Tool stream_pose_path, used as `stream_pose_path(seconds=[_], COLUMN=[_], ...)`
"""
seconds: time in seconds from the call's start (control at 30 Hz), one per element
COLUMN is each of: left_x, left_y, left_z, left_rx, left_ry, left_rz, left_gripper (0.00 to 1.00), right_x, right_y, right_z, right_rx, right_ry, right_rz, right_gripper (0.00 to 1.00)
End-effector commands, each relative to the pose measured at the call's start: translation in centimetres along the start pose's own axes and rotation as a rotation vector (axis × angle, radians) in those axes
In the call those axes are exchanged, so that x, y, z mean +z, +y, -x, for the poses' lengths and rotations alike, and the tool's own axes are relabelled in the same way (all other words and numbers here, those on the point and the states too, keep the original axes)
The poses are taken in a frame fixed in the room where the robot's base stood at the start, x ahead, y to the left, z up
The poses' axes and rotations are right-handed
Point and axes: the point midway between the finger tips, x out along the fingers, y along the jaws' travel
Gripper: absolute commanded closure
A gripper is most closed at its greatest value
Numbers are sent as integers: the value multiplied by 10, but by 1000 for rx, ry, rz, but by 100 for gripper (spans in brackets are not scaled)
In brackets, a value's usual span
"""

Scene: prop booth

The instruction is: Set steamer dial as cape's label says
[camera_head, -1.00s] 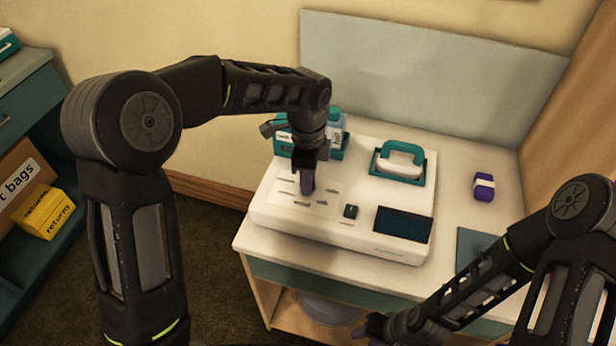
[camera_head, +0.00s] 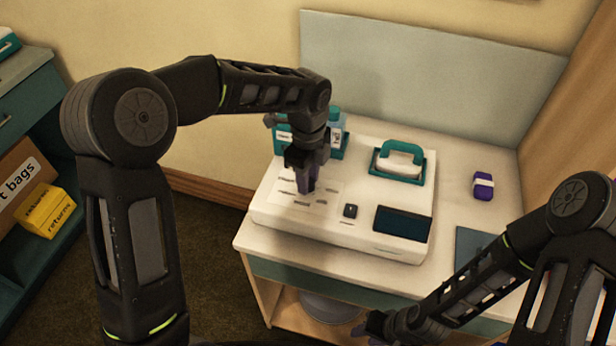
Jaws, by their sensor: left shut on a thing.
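The white steamer unit (camera_head: 365,242) stands on the table. Its top has a panel of dark printed marks (camera_head: 302,204), a small dark switch (camera_head: 350,211) and a dark screen (camera_head: 403,222). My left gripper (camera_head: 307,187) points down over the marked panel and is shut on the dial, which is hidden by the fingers. My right gripper (camera_head: 377,325) is low at the table's front; whether it is open cannot be made out. I see no cape or cape label in this view.
A teal-handled iron (camera_head: 400,159) rests in a teal holder on the unit. A teal caddy with bottles (camera_head: 338,135) stands behind my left gripper. A purple-and-white block (camera_head: 483,186) and a grey-blue mat (camera_head: 474,243) are on the table's right. A yellow returns box (camera_head: 47,211) is on the left shelf.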

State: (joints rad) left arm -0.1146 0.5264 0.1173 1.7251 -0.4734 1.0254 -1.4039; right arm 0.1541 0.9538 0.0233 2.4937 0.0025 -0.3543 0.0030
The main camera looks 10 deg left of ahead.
Motion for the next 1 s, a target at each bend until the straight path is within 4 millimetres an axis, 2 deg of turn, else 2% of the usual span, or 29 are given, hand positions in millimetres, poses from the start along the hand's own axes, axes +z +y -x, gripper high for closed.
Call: stream_pose_path(seconds=[0.07,0.1,0.33,0.67,0.77,1.0], left_x=[0,0,0,0,0,0], left_y=[0,0,0,0,-1,-1], left_z=[-1,-1,0,3,12,50], left_rx=[1,1,1,-1,-2,-4], left_ry=[0,0,0,0,0,0], left_rz=[0,0,1,1,1,1], left_gripper=[100,68,49,49,49,49], right_x=[0,0,0,0,0,-1], right_y=[0,0,0,0,1,2], right_z=[0,0,0,-1,-2,-6], right_rx=[0,0,0,0,-1,-2], right_ry=[0,0,0,0,0,2], right_rz=[0,0,0,0,0,1], right_gripper=[64,64,64,64,64,64])
